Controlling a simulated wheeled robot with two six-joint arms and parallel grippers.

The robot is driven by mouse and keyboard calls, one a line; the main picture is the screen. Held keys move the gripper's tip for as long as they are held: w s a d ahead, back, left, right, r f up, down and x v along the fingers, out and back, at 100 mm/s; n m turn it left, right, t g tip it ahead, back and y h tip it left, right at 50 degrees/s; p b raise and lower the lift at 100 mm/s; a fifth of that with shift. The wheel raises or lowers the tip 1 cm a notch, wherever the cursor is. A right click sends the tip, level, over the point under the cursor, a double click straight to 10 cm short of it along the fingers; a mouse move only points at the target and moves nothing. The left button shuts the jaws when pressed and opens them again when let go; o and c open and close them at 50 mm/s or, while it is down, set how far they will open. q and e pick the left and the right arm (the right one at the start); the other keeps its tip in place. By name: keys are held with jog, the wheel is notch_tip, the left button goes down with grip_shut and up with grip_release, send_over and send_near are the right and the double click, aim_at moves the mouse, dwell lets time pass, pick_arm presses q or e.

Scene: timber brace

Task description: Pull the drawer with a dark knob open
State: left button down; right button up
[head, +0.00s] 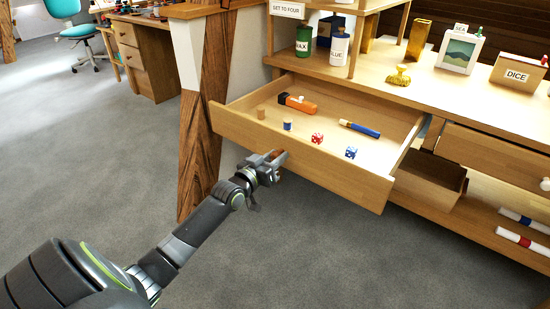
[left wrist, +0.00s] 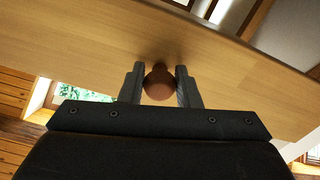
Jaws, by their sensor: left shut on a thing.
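The wooden drawer (head: 335,175) stands well out from the cabinet, and its inside is visible in the head view. My left gripper (head: 272,160) is at the middle of the drawer's front face. In the left wrist view its two fingers (left wrist: 160,88) are shut on a round brown knob (left wrist: 158,84) on the drawer front (left wrist: 225,65). The knob is mostly hidden by the gripper in the head view. My right gripper is not in view.
Inside the drawer lie an orange tool (head: 297,104), a blue-and-yellow stick (head: 360,128), a red die (head: 317,138), a blue die (head: 351,153) and small spools. A closed drawer (head: 490,153) with a pale knob is at right. A timber post (head: 200,130) stands left of the open drawer. Grey floor is free in front.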

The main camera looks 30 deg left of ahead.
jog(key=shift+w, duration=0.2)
pick_arm(q)
jog(key=c, duration=1.1)
grip_release()
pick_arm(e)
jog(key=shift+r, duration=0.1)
pick_arm(q)
jog(key=shift+s+a, duration=0.1)
jog(key=shift+s, duration=0.25)
jog(key=s+a+p, duration=0.1)
jog(key=s+p, duration=0.4)
jog(key=s, duration=1.1)
jog(key=shift+s, duration=0.3)
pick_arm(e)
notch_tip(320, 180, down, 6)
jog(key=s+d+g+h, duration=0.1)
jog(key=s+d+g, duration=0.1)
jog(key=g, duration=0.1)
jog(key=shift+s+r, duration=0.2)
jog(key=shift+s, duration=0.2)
pick_arm(q)
jog(key=shift+a+f, duration=0.1)
